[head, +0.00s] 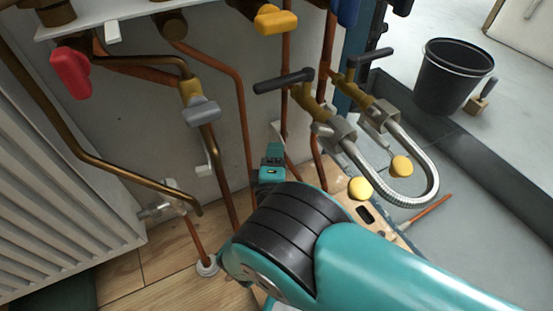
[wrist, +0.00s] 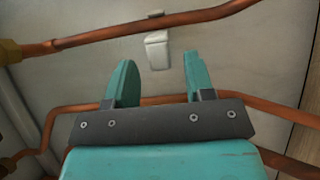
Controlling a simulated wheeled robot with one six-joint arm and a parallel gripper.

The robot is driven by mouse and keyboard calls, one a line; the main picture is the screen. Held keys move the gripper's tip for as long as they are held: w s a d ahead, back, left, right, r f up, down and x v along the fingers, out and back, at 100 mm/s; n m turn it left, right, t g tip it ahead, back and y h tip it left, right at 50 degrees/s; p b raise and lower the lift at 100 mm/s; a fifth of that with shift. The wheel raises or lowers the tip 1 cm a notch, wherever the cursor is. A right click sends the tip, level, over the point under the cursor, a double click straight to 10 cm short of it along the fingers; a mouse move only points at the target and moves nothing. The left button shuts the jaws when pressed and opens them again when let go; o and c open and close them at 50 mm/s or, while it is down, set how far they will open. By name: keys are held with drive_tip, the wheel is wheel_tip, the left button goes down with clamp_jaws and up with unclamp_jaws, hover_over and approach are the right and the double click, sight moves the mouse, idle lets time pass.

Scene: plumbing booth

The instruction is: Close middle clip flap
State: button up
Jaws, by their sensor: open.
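My gripper (wrist: 157,72) is open and empty, its two teal fingers spread apart in the wrist view. A white clip flap (wrist: 157,50) shows beyond the fingertips, roughly centred between them, and sticks out beside a copper pipe (wrist: 110,33). A small white part (wrist: 155,14) shows on the pipe's other side. I see no contact between the fingers and the flap. In the head view my gripper (head: 272,158) is near the wall among the vertical pipes, with a small white clip piece (head: 278,129) just beyond it. My arm hides part of the area below.
Other white clips sit at the upper left (head: 113,32) and on the lower pipe (head: 204,170). Copper pipes, a grey-handled valve (head: 200,110) and braided hoses (head: 405,190) flank my gripper. A radiator (head: 60,190) stands left and a black bucket (head: 452,78) right.

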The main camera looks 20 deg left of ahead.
drive_tip(key=shift+b+x, duration=0.6)
drive_tip(key=shift+x, duration=0.9)
clamp_jaws()
